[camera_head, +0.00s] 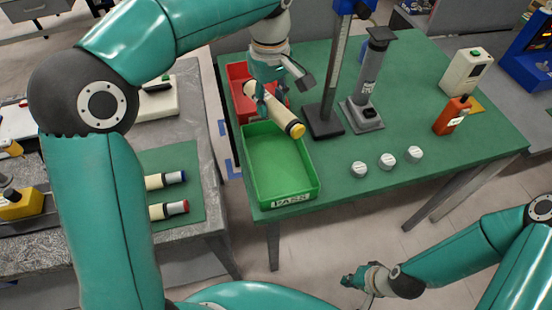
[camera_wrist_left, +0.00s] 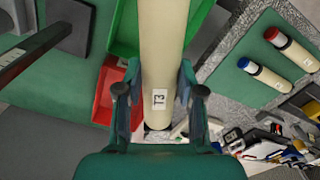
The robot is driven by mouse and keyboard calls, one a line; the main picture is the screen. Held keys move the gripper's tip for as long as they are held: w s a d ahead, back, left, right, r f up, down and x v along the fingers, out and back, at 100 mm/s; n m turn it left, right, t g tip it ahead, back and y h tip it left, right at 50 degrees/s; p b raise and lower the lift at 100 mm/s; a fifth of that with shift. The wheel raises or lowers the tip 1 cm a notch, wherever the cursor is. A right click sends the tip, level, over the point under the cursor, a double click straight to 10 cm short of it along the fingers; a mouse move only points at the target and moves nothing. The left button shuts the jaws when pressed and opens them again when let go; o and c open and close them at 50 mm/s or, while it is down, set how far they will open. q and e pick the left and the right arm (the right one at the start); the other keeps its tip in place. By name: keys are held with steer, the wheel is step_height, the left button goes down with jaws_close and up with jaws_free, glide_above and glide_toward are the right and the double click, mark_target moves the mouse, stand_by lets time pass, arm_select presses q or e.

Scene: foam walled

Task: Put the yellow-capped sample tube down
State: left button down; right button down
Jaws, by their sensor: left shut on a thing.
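The yellow-capped sample tube (camera_head: 272,118) is cream, lies tilted in the air, and has its yellow cap towards the lower right. My left gripper (camera_head: 278,92) is shut on it. In the left wrist view the tube (camera_wrist_left: 162,50) runs between the two fingers of the left gripper (camera_wrist_left: 160,95), with a label reading T3; its cap is out of that view. In the head view the tube appears over the back of the green PASS tray (camera_head: 312,180) and the front of the red tray (camera_head: 238,75). My right gripper (camera_head: 365,283) is low at the front, away from the table.
The green tray looks empty. To its right stand a dark-based stand (camera_head: 323,122), a grey device (camera_head: 362,115), white round caps (camera_head: 387,160) and an orange bottle (camera_head: 452,115). Two tubes, blue-capped (camera_head: 165,180) and red-capped (camera_head: 168,210), lie on the left bench's green mat.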

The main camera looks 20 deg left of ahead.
mark_target(272, 159)
arm_select(q)
step_height(272, 159, down, 18)
steer(key=shift+f+p, duration=0.1)
steer(key=shift+p, duration=0.55)
steer(key=c, duration=0.7)
jaws_free()
step_height(272, 159, up, 12)
steer(key=shift+r+b, duration=0.1)
steer(key=shift+b, duration=0.45)
